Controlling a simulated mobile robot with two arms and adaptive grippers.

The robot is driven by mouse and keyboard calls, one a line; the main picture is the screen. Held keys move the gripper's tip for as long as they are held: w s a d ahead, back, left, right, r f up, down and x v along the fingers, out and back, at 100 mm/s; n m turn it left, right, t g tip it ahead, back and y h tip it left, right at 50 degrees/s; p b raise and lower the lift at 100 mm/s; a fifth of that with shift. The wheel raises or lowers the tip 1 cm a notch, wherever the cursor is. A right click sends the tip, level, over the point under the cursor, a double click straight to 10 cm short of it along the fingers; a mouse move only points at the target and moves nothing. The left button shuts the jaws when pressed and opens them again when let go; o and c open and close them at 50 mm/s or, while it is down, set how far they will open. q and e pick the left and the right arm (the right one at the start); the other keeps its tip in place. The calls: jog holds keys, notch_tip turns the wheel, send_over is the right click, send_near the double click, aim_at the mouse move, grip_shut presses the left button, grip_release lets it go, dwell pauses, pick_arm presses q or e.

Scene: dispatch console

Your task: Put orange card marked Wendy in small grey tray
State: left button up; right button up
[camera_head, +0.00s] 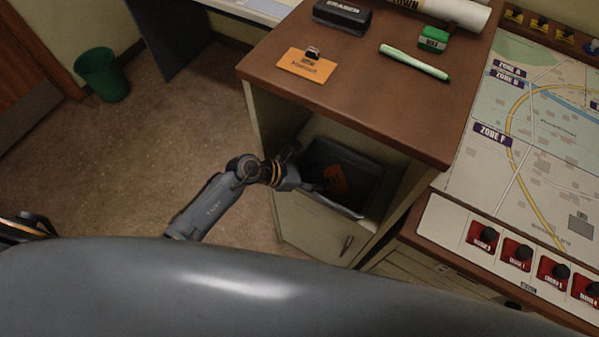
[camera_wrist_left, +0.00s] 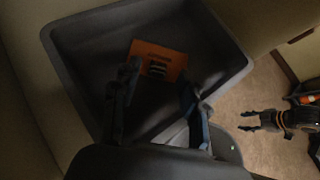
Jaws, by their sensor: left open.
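A small grey tray (camera_head: 318,150) sits in the open compartment of the wooden-topped cabinet. An orange card (camera_head: 336,180) with a dark clip lies inside it; its print is too small to read. In the left wrist view the card (camera_wrist_left: 170,54) lies on the bottom of the tray (camera_wrist_left: 215,35). My left gripper (camera_head: 313,184) reaches into the tray's mouth. Its fingers (camera_wrist_left: 160,82) are spread, apart from each other, with the card beyond them. My right gripper (camera_wrist_left: 246,120) shows in the left wrist view, with its fingers apart and empty above the floor.
Another orange card (camera_head: 307,66) with a clip lies on the cabinet top (camera_head: 370,100). A black eraser (camera_head: 342,14), a green block (camera_head: 433,39) and a green marker (camera_head: 414,62) are there too. A map console (camera_head: 535,130) stands right. A green bin (camera_head: 103,75) stands left.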

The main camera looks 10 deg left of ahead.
pick_arm(q)
jog(key=b+v, duration=0.1)
jog(key=v, duration=0.8)
jog(key=shift+s+a, duration=0.15)
jog(key=shift+r, duration=0.1)
